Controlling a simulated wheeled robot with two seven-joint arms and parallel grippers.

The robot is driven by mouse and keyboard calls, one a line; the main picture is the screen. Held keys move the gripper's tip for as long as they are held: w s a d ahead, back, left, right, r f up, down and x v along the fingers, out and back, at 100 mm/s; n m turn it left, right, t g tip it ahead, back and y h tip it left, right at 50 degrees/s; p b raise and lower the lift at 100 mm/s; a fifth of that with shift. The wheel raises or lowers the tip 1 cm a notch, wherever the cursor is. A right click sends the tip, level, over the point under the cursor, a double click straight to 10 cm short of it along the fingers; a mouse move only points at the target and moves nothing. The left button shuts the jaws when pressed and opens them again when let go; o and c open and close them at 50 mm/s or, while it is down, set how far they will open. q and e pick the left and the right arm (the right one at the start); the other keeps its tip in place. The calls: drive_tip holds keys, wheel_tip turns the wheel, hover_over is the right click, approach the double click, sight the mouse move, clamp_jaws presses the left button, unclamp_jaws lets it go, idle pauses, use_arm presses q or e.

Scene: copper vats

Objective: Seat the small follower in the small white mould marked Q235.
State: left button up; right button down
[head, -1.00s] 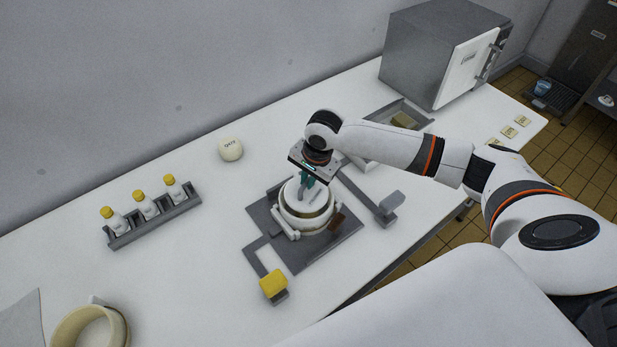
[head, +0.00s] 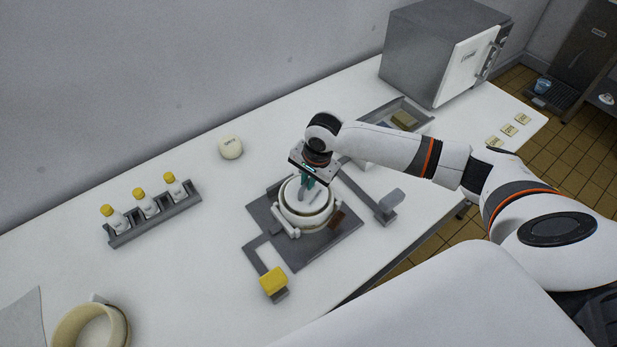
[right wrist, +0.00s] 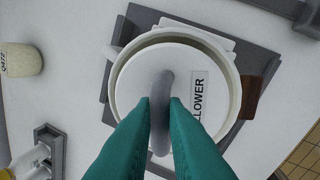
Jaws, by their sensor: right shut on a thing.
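The small follower (head: 318,196) is a white disc with a grey loop handle and a label partly reading "LLOWER" in the right wrist view (right wrist: 190,62). My right gripper (head: 306,184) is shut on its handle; the teal fingers pinch the loop in the right wrist view (right wrist: 160,108). A white mould (head: 303,224) stands below on a grey plate, its rim ringing the disc in the right wrist view (right wrist: 122,68). The disc is at the mould's mouth; I cannot tell how deep. No Q235 mark is readable. My left gripper is out of view.
The grey plate (head: 345,245) has arms with a yellow block (head: 272,282) and a grey pad (head: 391,200). A bottle rack (head: 155,222), a white pot (head: 231,148), a tray (head: 424,122), a cream ring (head: 122,322) and a grey oven (head: 428,58) surround it.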

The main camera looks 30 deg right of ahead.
drive_tip(key=shift+f, duration=0.8)
idle(0.4)
drive_tip(key=c, duration=1.4)
unclamp_jaws()
drive_tip(key=r, duration=0.4)
drive_tip(key=s+r, duration=0.1)
drive_tip(key=r, duration=0.3)
drive_tip(key=s+d+r+b, duration=0.1)
drive_tip(key=r, duration=0.2)
drive_tip(key=shift+r, duration=0.4)
drive_tip(key=shift+s, duration=0.1)
